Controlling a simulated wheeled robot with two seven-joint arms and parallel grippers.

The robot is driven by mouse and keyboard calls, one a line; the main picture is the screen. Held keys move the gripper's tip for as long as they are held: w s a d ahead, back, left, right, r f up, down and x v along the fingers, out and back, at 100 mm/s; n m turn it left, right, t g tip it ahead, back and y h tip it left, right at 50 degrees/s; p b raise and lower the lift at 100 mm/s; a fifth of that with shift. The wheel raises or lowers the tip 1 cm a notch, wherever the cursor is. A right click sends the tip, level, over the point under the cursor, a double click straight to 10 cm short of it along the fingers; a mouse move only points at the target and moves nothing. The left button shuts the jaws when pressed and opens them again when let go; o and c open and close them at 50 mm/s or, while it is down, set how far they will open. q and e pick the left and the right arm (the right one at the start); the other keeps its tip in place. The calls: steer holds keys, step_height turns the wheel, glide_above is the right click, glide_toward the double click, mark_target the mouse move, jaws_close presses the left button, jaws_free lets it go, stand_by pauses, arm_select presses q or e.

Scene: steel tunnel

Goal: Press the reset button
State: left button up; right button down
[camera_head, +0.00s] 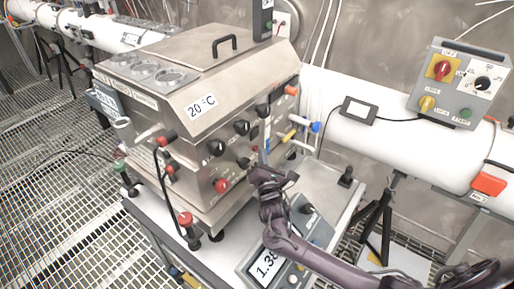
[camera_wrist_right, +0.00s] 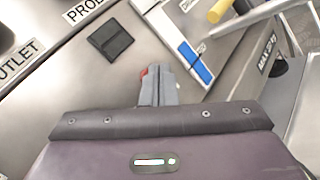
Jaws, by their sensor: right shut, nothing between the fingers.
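My right gripper (camera_head: 263,160) is shut and empty, close to the front panel of the steel machine (camera_head: 207,121), below its row of knobs. In the right wrist view, the gripper's closed fingertips (camera_wrist_right: 158,84) are at the panel. A small red part (camera_wrist_right: 144,72) shows at their left edge, mostly hidden by the fingers; it may be the reset button, but no reset label is readable. I cannot tell whether the fingertips touch it. My left gripper is not in view.
A black square part (camera_wrist_right: 110,41) sits left of the fingertips, and a blue-and-white strip (camera_wrist_right: 193,60) lies to the right. A grey control box (camera_head: 459,84) with red, yellow and green controls stands on the white pipe at right. A display unit (camera_head: 268,264) is on the cart.

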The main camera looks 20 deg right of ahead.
steer(key=shift+s+d, duration=0.1)
steer(key=s+d+p, duration=0.2)
steer(key=s, duration=0.1)
steer(key=s+d+p, duration=0.1)
steer(key=s+p, duration=0.1)
stand_by(0.5)
stand_by(0.6)
